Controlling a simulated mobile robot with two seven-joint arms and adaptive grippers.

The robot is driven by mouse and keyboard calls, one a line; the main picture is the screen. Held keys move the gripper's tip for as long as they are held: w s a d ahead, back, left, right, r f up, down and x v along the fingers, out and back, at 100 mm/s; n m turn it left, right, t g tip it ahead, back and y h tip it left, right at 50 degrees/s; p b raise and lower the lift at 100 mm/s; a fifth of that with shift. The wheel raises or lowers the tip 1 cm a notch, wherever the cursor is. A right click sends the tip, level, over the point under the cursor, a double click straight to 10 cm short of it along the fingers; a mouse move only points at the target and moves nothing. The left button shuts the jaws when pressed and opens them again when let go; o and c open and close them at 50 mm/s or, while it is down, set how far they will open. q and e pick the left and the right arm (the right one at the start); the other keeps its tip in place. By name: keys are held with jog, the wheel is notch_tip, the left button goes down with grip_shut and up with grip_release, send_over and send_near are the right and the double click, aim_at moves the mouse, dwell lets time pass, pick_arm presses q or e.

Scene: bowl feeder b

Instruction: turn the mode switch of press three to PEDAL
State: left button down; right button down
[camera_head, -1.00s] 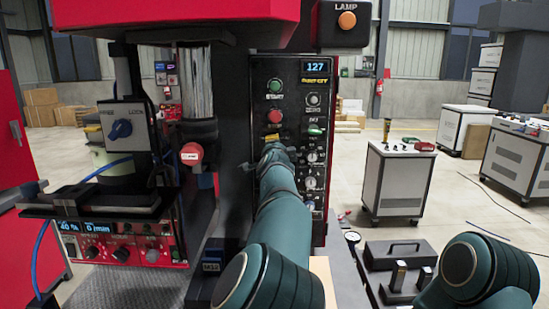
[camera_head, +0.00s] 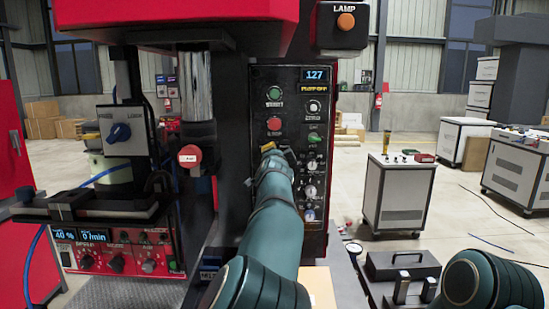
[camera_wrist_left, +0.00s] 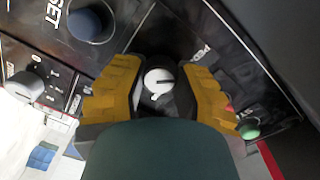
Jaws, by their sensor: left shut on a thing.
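The control panel (camera_head: 316,104) of the press stands in the middle of the head view, with a small display (camera_head: 315,74) reading 127 and a yellow text line below it. My left gripper (camera_head: 277,154) reaches up to the panel's left side, below the red button. In the left wrist view its yellow fingers (camera_wrist_left: 155,88) are shut on a small round white knob (camera_wrist_left: 158,82) with a dark line, the mode switch. In the head view my gripper and arm hide the switch. My right gripper is out of view.
A green button (camera_head: 273,94), a red button (camera_head: 274,124) and several knobs sit close by on the panel. An orange lamp (camera_head: 345,21) is above. A toolbox (camera_head: 403,264) lies at lower right.

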pick_arm(q)
jog(key=shift+a+r, duration=0.1)
jog(key=shift+r, duration=0.05)
jog(key=c, duration=0.6)
grip_release()
jog(key=s, duration=1.2)
